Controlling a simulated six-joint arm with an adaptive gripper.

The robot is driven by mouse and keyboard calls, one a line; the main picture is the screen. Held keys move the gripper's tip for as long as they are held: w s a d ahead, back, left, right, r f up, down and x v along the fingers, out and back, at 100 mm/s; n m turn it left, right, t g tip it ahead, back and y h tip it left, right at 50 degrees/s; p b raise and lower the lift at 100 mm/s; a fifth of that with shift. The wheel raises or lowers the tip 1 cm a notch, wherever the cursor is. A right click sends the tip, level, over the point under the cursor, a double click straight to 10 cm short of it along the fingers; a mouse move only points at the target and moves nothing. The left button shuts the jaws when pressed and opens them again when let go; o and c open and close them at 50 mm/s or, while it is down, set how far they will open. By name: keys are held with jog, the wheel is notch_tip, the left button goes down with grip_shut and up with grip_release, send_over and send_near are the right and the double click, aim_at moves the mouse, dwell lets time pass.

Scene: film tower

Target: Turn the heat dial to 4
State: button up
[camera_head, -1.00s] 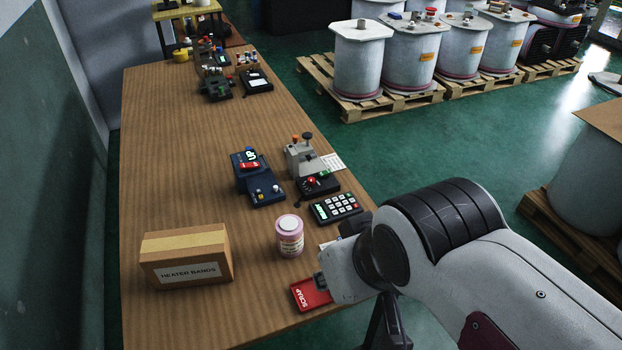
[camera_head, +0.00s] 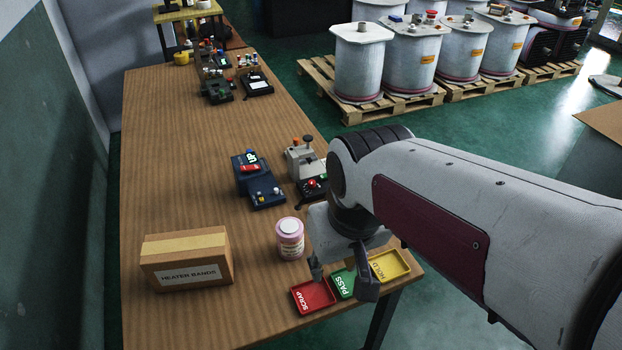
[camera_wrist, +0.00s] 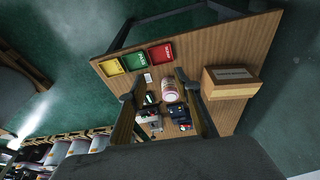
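I cannot make out a heat dial marked with numbers. A grey device with an orange knob (camera_head: 302,158) stands at the table's right edge and also shows in the wrist view (camera_wrist: 147,116). Before it is a black control box with a red knob (camera_head: 313,184), partly hidden by my arm; its markings are too small to read. A navy blue device (camera_head: 258,182) with a red switch stands to the left. My gripper (camera_head: 340,278) is open and empty, fingers down, over the front right of the table. Its spread fingers also show in the wrist view (camera_wrist: 158,77).
Red SCRAP (camera_head: 313,297), green PASS (camera_head: 341,283) and yellow HOLD (camera_head: 390,265) trays lie at the front edge. A HEATER BANDS box (camera_head: 187,272) sits left.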

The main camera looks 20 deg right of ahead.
jog(key=w+d+f+m, duration=0.1)
jog(key=w+d+f, duration=0.3)
jog(key=w, duration=0.7)
jog(key=w+d+f+m, duration=0.1)
jog(key=w+d+f, duration=0.3)
jog(key=w+f, duration=0.5)
jog(key=w+d+f+g+h, duration=0.1)
jog(key=w+d+f, duration=0.3)
jog(key=w, duration=1)
notch_tip(320, 180, down, 3)
jog(key=shift+r+m, duration=0.1)
jog(key=shift+m, duration=0.3)
jog(key=w, duration=0.2)
jog(key=w+d, duration=0.1)
jog(key=shift+w+f+t, duration=0.2)
jog(key=shift+w+t, duration=0.15)
jog(key=shift+t, duration=0.05)
jog(key=m+t, duration=0.1)
send_near(312, 182)
jog(key=shift+a+f+h, duration=0.2)
jog(key=shift+h, duration=0.1)
jog(key=shift+f, duration=0.15)
jog(key=shift+x, duration=3.75)
jog(key=shift+w, duration=0.15)
